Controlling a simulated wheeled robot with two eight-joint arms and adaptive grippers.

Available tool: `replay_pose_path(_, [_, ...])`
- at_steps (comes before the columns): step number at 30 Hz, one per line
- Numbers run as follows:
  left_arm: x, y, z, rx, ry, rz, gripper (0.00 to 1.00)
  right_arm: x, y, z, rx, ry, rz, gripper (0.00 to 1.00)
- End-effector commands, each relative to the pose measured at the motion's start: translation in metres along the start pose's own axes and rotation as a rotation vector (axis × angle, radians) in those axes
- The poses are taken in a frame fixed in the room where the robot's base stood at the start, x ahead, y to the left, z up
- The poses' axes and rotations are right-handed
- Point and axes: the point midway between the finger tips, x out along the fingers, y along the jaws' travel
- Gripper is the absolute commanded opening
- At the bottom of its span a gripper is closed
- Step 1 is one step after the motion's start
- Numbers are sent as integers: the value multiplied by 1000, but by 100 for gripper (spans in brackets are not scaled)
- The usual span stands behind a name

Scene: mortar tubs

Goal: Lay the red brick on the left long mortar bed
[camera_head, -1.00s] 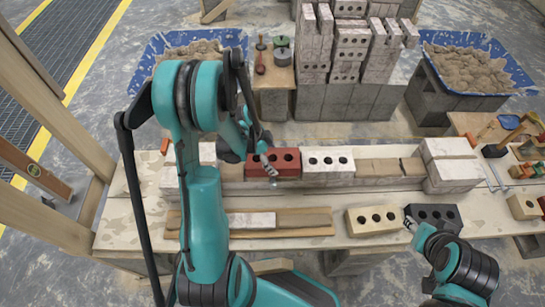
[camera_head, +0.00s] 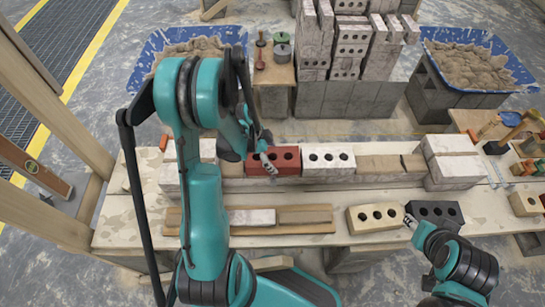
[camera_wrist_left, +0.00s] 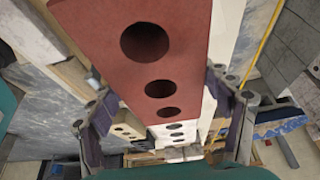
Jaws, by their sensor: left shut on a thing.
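The red brick (camera_head: 287,158), with three round holes, is in the wall row on the bench, just left of a white holed brick (camera_head: 328,157). My left gripper (camera_head: 264,158) is shut on it. In the left wrist view the red brick (camera_wrist_left: 165,60) lies between the two fingers (camera_wrist_left: 158,125). The brick and my arm hide the surface under it, so I cannot tell whether it touches the bed. Tan mortar (camera_head: 378,163) shows on the row right of the white brick. My right gripper (camera_head: 410,221) is beside a dark holed brick (camera_head: 435,212); its jaw opening is unclear.
Pale blocks stand at the row's right end (camera_head: 452,160) and left end (camera_head: 205,150). A board with tan and white strips (camera_head: 285,229) lies in front. A cream holed brick (camera_head: 376,217) is beside the dark one. Mortar tubs (camera_head: 478,64) and brick stacks stand behind.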

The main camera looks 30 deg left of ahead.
Motion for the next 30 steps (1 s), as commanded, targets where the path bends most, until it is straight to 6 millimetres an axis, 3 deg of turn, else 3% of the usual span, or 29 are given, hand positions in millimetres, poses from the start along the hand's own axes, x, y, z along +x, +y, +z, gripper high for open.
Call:
replay_pose_path(13, [3, 0, 1, 0, 2, 0, 19, 4, 0, 2, 0, 0, 0, 40])
replay_pose_path(14, [3, 0, 1, 0, 2, 0, 81, 4, 0, 2, 0, 0, 0, 40])
replay_pose_path(16, [3, 0, 1, 0, 2, 0, 100, 3, 0, 2, 0, 0, 0, 40])
replay_pose_path(30, [-4, 0, 2, -1, -1, 0, 100, 3, 0, 2, 0, 0, 0, 40])
